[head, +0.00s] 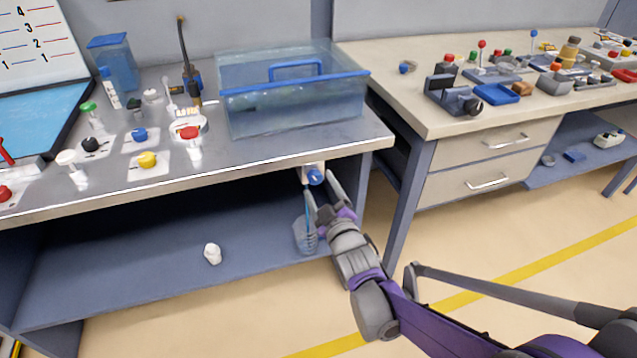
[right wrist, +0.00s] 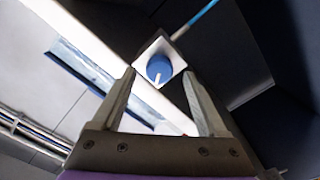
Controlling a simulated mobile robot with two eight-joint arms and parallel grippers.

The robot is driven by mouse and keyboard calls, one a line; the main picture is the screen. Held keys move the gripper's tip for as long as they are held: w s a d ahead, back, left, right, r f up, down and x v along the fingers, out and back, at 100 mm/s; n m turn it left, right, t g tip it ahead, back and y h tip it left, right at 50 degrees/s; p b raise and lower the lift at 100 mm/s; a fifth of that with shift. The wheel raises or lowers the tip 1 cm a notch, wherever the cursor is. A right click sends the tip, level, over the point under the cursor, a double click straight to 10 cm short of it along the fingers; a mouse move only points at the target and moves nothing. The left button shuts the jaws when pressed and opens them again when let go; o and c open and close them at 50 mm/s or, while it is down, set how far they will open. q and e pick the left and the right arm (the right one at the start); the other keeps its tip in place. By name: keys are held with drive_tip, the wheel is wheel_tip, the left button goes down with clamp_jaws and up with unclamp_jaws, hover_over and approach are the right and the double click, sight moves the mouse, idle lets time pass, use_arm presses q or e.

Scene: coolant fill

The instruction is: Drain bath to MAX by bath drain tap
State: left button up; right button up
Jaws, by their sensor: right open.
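The bath (head: 290,108) is a clear tank with a blue rim and handle on the left bench; its liquid level and any MAX mark are too small to read. The bath drain tap (head: 314,176), a blue knob on a white block, hangs under the bench's front edge. In the right wrist view the knob (right wrist: 158,68) shows a white pointer line. My right gripper (head: 321,189) is open, its fingertips close to either side of the tap; I cannot tell whether they touch it. My left gripper is not in view.
A thin blue line, stream or tube, runs from the tap to a clear jug (head: 305,239) on the lower shelf (head: 130,270). A white object (head: 212,254) lies left of it. Several knobs and bottles crowd the benchtop. A drawer bench (head: 485,165) stands to the right.

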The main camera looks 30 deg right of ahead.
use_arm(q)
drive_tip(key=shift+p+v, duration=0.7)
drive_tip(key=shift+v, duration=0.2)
use_arm(e)
drive_tip(key=v, duration=0.8)
drive_tip(key=shift+s, duration=0.35)
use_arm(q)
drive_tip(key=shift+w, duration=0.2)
use_arm(e)
drive_tip(key=s+a+f+m+g+y, duration=0.25)
drive_tip(key=s+a+f+g, duration=0.4)
drive_tip(key=s, duration=0.35)
drive_tip(key=s+a+f+m+g+y, duration=0.25)
drive_tip(key=s+a+f+g, duration=0.4)
drive_tip(key=s, duration=0.35)
use_arm(q)
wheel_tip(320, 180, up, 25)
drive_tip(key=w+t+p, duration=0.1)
drive_tip(key=p, duration=2)
use_arm(e)
wheel_tip(320, 180, up, 25)
drive_tip(key=w+t, duration=0.1)
drive_tip(key=w, duration=0.1)
drive_tip(key=shift+d+f+m+h, duration=0.15)
drive_tip(key=shift+d+m+h, duration=0.15)
drive_tip(key=shift+d, duration=0.1)
